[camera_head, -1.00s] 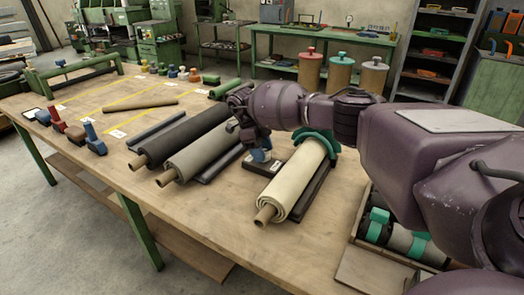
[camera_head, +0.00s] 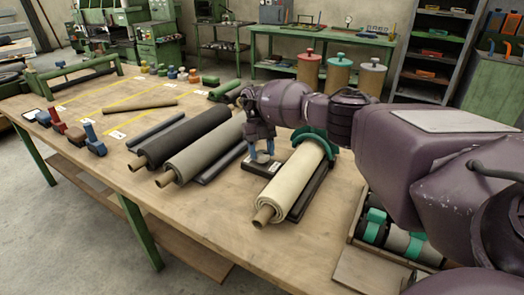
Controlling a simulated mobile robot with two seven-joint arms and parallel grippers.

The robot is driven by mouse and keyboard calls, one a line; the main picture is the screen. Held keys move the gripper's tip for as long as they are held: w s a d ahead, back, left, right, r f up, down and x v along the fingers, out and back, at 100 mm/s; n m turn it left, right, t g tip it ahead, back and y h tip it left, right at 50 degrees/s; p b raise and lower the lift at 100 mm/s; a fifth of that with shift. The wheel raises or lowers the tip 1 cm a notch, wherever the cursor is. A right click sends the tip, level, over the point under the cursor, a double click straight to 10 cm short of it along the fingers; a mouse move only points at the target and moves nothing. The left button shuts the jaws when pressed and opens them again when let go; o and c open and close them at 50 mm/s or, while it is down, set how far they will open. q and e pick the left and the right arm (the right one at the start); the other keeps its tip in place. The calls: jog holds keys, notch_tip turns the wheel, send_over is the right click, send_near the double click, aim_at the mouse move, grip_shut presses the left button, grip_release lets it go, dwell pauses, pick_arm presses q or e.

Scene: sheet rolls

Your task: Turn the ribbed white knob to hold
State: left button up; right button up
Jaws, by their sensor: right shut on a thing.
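My right gripper (camera_head: 262,153) reaches down from the purple arm, and its blue fingers are closed around the pale knob (camera_head: 262,158). The knob stands on a dark base (camera_head: 256,170) that lies on the bench between the grey roll and the cream roll. A small white label shows on the base, but its words are too small to read. The fingers cover most of the knob, so its ribs and the way it points are hidden. My left gripper is not in view.
A cream roll (camera_head: 290,185) with a green cradle lies close to the right of the base. A grey roll (camera_head: 205,150) and a black roll (camera_head: 185,137) lie to the left. The front left of the wooden bench (camera_head: 190,215) is clear.

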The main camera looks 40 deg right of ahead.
jog(key=shift+f+m, duration=0.1)
jog(key=shift+m, duration=0.4)
jog(key=o, duration=0.9)
jog(key=shift+w+d+r, duration=0.1)
jog(key=shift+w+r, duration=0.1)
jog(key=shift+r, duration=0.35)
jog(key=b+v, duration=0.1)
jog(key=v, duration=0.8)
jog(key=shift+d+r, duration=0.2)
jog(key=shift+r, duration=0.1)
jog(key=shift+a+f, duration=0.1)
